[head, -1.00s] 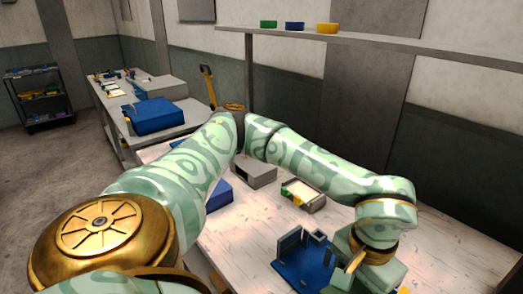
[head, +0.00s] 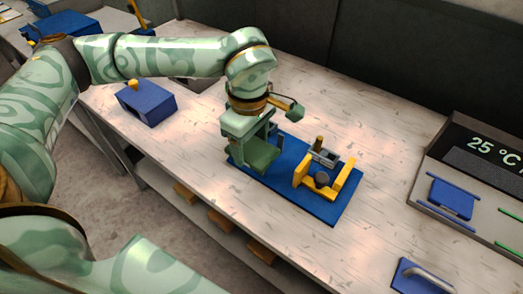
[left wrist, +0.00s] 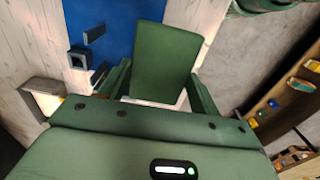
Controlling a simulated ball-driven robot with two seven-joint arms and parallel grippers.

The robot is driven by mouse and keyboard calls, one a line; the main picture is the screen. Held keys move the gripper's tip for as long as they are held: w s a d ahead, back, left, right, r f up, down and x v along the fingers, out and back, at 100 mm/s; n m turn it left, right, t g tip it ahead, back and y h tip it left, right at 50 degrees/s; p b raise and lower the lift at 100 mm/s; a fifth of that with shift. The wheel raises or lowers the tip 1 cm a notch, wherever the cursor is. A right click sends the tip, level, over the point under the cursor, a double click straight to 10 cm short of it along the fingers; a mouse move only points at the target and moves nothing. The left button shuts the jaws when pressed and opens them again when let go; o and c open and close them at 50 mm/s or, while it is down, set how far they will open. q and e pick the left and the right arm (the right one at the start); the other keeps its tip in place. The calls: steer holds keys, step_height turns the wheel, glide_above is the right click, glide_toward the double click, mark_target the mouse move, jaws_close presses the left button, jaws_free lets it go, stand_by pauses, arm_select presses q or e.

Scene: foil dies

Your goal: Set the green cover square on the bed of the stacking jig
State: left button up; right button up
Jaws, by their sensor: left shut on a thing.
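My left gripper (head: 258,150) is shut on the green cover (head: 261,158), a flat plate, at the left end of the stacking jig's blue base (head: 322,208). In the left wrist view the cover (left wrist: 165,60) stands out between the two fingers of the left gripper (left wrist: 163,92). Beside it, the blue base (left wrist: 107,25) carries a grey square post (left wrist: 82,58) and a grey upright plate (left wrist: 182,42). The cover and gripper hide much of the bed, so I cannot tell whether the cover touches it. My right gripper is out of view.
Yellow uprights (head: 346,177) and a grey block (head: 325,157) stand on the jig's right part. A blue box with a yellow knob (head: 148,104) is at left. A panel with a display (head: 485,150) and a blue handled piece (head: 425,280) are at right. Bare bench (head: 290,100) lies behind the jig.

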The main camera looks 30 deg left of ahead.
mark_target(261, 142)
arm_select(q)
steer(key=w+f, duration=0.2)
steer(key=w+f+b, duration=0.1)
steer(key=w+f, duration=0.1)
steer(key=w+a+f+b, duration=0.1)
steer(key=w+f, duration=0.1)
steer(key=shift+w+f, duration=0.2)
steer(key=shift+f, duration=0.15)
steer(key=shift+w+a+f+b, duration=0.15)
steer(key=shift+f+b, duration=0.25)
steer(key=shift+f, duration=1.15)
steer(key=shift+f, duration=0.15)
steer(key=o, duration=1.1)
step_height(261, 142, up, 12)
steer(key=p, duration=0.2)
steer(key=shift+p, duration=0.4)
